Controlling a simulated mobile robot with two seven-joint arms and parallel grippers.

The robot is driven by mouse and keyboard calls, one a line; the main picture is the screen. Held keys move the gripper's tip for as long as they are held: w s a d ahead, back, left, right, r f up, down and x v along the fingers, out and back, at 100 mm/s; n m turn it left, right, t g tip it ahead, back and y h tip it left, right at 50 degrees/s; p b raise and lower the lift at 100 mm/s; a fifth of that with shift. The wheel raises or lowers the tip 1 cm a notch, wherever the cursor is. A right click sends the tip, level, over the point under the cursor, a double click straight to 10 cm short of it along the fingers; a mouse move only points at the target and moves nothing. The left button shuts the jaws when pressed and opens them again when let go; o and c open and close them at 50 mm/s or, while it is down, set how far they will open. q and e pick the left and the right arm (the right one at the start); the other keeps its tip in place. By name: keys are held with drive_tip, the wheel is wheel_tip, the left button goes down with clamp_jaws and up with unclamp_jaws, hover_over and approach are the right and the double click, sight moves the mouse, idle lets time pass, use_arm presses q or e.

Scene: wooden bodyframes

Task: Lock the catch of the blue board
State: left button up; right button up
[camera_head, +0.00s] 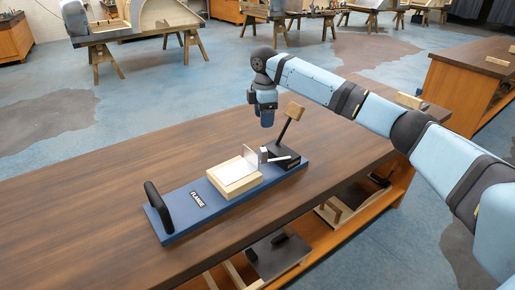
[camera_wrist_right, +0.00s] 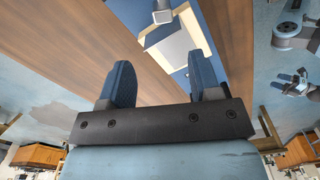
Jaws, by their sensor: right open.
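The blue board (camera_head: 181,212) lies on the wooden bench, with a black handle (camera_head: 159,207) at its near left end. A pale wooden block (camera_head: 235,187) with a light top sits mid-board, beside a thin upright plate (camera_head: 250,156). The catch (camera_head: 284,157) has a black base at the far right end. The right wrist view shows both fingers (camera_wrist_right: 160,80), with the block (camera_wrist_right: 172,44) beyond.
The bench top (camera_head: 110,225) is clear to the left of the board and behind it. The bench's right edge runs close to the board, with a lower shelf (camera_head: 330,215) holding parts below. Another bench (camera_head: 465,85) stands at the right.

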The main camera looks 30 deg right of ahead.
hover_over(264, 149)
wheel_tip(264, 149, down, 5)
drive_tip(key=shift+r, duration=0.2)
wheel_tip(264, 149, down, 9)
drive_tip(key=shift+r+b, duration=0.1)
drive_tip(key=shift+b, duration=0.6)
use_arm(q)
drive_tip(key=shift+s+f, duration=0.65)
drive_tip(key=shift+f, duration=0.2)
use_arm(e)
clamp_jaws()
use_arm(q)
drive_tip(key=shift+d+r, duration=0.1)
drive_tip(key=shift+r, duration=0.05)
use_arm(e)
drive_tip(key=shift+w, duration=0.1)
